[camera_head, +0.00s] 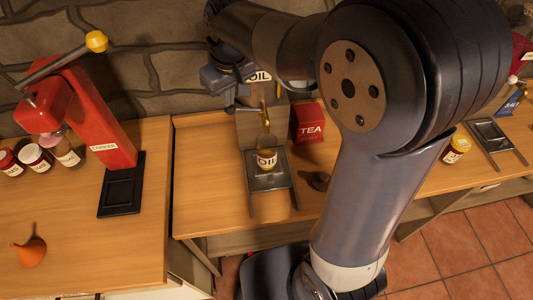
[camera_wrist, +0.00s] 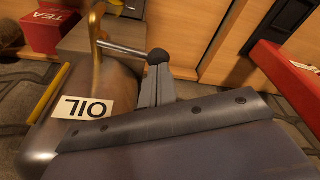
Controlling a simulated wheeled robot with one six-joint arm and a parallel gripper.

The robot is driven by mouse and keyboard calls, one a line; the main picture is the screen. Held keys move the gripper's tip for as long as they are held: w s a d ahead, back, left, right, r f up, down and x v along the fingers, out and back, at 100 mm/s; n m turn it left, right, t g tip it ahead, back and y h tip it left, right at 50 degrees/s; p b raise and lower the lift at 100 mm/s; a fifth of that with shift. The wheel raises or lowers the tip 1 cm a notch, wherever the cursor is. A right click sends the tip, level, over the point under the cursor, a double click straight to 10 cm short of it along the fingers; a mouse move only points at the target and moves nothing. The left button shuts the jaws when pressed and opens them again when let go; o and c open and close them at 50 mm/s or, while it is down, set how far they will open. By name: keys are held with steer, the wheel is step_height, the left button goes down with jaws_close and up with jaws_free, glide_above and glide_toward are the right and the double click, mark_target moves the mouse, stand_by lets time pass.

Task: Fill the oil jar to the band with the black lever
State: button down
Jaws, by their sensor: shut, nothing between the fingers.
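The oil jar (camera_head: 266,166), a small vessel labelled OIL, stands upright on a dark metal stand under a brass tap (camera_head: 265,117). Its fill level and band cannot be made out. The grey oil tank with its OIL label (camera_head: 259,76) is behind and above, partly hidden by my arm. In the wrist view the tank (camera_wrist: 90,140) and tap (camera_wrist: 96,28) show, with a steel rod ending in the black lever knob (camera_wrist: 158,57). My gripper (camera_wrist: 162,75) is shut and empty, its tips right at the knob; contact cannot be told. It also shows in the head view (camera_head: 229,104).
A red lever machine (camera_head: 105,140) with a yellow knob stands at left, beside several small jars (camera_head: 35,158). An orange funnel (camera_head: 30,251) lies in front. A red TEA box (camera_head: 309,121) is right of the tap. Another metal stand (camera_head: 493,141) is at far right.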

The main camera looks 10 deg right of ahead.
steer(key=shift+f+b, duration=0.75)
steer(key=shift+f, duration=0.5)
steer(key=shift+r+p, duration=0.5)
steer(key=shift+r, duration=0.05)
stand_by(6.2)
